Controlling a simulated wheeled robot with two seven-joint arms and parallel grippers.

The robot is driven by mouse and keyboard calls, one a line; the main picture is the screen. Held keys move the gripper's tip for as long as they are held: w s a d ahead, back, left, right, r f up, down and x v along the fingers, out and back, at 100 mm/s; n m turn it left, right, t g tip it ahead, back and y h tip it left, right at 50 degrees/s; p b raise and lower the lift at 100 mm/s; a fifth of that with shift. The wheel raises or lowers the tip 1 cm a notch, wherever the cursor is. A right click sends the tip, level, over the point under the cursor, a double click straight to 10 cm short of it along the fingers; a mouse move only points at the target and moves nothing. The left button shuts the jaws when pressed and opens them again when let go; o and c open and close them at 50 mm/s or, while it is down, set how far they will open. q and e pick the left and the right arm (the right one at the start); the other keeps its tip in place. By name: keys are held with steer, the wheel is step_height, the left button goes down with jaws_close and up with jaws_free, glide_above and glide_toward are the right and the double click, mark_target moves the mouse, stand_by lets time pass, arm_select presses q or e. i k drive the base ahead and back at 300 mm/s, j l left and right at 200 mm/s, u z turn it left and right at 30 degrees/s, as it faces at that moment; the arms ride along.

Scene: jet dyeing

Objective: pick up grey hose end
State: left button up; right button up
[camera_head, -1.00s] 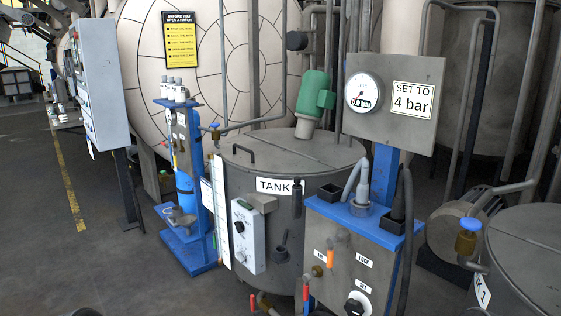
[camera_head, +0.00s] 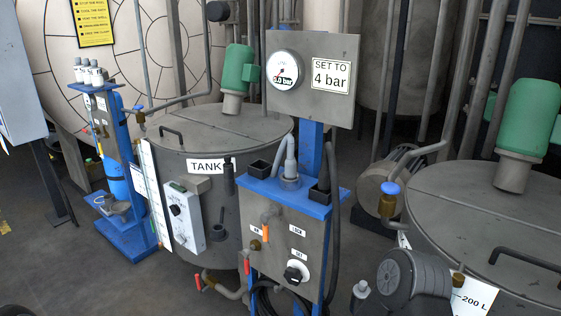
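The grey hose end (camera_head: 291,167) stands upright at the top of the blue-topped stand (camera_head: 262,187), in a round grey seat, with its grey hose bending down on its left. A black hose end (camera_head: 324,183) sits in a dark holder just right of it. Neither of my grippers can be made out. A dark sliver at the bottom left corner may be my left arm.
The gauge panel (camera_head: 312,78) with the "SET TO 4 bar" sign rises behind the hose ends. An empty black holder (camera_head: 260,168) is left of the grey one. The tank (camera_head: 212,128) stands behind left, another tank (camera_head: 450,205) at right. Open floor lies front left.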

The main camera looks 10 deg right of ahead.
mark_target(290, 162)
steer(key=i+j+z, duration=0.1)
steer(key=i, duration=0.2)
steer(key=i+j, duration=0.15)
steer(key=i, duration=0.15)
steer(key=z, duration=1.6)
